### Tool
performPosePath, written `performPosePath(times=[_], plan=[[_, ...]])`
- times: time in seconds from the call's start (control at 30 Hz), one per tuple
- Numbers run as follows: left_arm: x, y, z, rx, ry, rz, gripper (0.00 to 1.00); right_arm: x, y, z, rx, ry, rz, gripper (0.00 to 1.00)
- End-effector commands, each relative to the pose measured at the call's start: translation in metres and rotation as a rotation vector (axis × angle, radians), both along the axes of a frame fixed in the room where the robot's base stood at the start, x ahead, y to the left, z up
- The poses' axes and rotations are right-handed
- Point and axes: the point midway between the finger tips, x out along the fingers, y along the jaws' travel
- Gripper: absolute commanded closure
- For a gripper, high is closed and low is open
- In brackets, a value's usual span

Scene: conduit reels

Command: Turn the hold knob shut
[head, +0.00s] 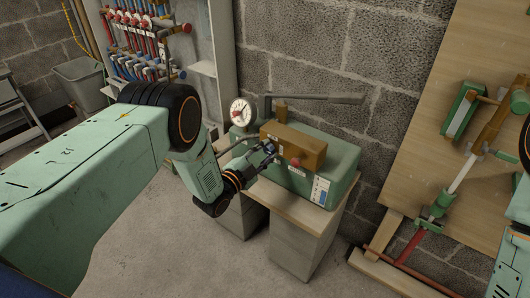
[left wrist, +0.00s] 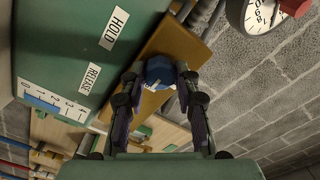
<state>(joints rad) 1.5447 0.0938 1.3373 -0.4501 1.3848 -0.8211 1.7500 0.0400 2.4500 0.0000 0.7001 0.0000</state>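The blue knob (left wrist: 160,70) sits on the brown block (left wrist: 175,45) of the green pump unit (left wrist: 60,50). In the head view the unit (head: 335,170) stands on a small bench, and the knob (head: 269,147) is partly hidden by my gripper. My left gripper (head: 262,154) is at the front of the block. In the left wrist view its fingers (left wrist: 159,78) are open on either side of the knob, with gaps visible. My right gripper is out of view.
A dial gauge (head: 241,111), a long grey lever (head: 318,98) and a red knob (head: 296,163) are close by on the unit. A block wall (head: 400,60) is behind. A wooden board with tools (head: 420,130) stands right. Open floor lies in front.

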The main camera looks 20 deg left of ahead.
Motion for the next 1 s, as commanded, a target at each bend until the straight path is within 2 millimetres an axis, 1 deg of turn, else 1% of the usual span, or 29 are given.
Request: performPosePath(times=[0.03, 0.2, 0.27, 0.53, 0.63, 0.77, 1.0], plan=[[-0.001, 0.000, -0.002, 0.000, 0.004, 0.001, 0.65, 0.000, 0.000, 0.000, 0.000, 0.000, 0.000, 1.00], [-0.001, 0.000, -0.001, 0.000, 0.003, 0.000, 0.50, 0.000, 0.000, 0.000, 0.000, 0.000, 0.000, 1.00], [-0.001, 0.000, -0.001, 0.000, 0.002, 0.000, 0.46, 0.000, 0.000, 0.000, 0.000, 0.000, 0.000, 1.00], [-0.001, 0.000, 0.000, -0.001, 0.001, -0.001, 0.46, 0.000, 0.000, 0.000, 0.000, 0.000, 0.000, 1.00], [-0.004, 0.002, 0.000, 0.000, 0.002, 0.000, 0.46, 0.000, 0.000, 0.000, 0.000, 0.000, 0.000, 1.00], [-0.019, 0.007, -0.001, -0.002, 0.004, 0.000, 0.46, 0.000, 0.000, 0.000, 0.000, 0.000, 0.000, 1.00], [-0.064, 0.024, -0.001, -0.002, 0.006, 0.003, 0.46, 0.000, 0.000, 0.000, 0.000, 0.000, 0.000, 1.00]])
